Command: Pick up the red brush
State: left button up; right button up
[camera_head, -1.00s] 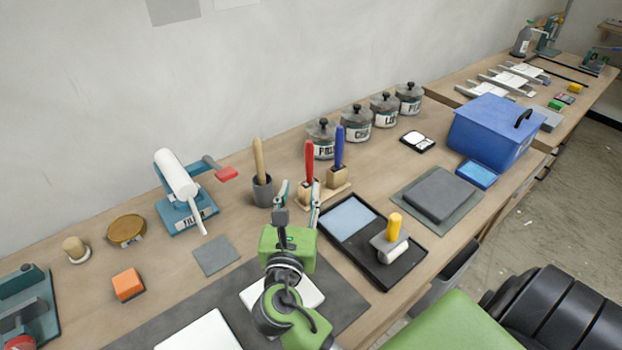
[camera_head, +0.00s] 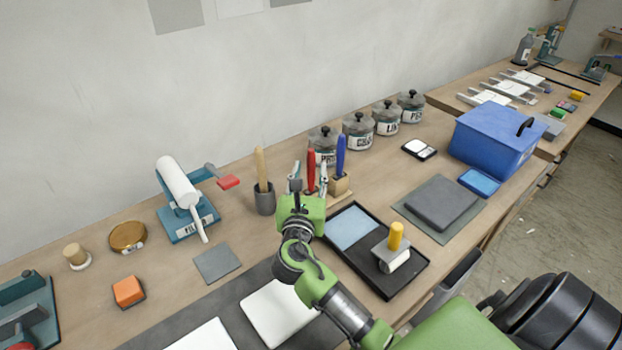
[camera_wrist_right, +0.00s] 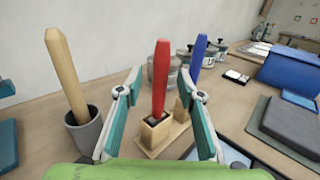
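The red brush (camera_head: 310,171) stands upright in a wooden holder on the table, beside a blue brush (camera_head: 340,156) in the same stand. In the right wrist view the red brush (camera_wrist_right: 159,80) rises from a square wooden block (camera_wrist_right: 154,133). My right gripper (camera_head: 308,178) is open, with one finger on each side of the red brush. In the right wrist view there are gaps between the brush and both fingers of the gripper (camera_wrist_right: 163,94). The holder's lower part is partly hidden by my gripper in the head view. My left gripper is not in view.
A grey cup (camera_head: 265,199) with a wooden-handled tool stands just left of the brush. Several lidded jars (camera_head: 358,132) stand behind to the right. A black tray (camera_head: 403,276) with a yellow-handled roller lies to the right in front. A wall is behind the table.

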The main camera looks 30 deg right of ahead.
aim_at(311, 168)
jog(key=shift+x, duration=1.5)
grip_shut()
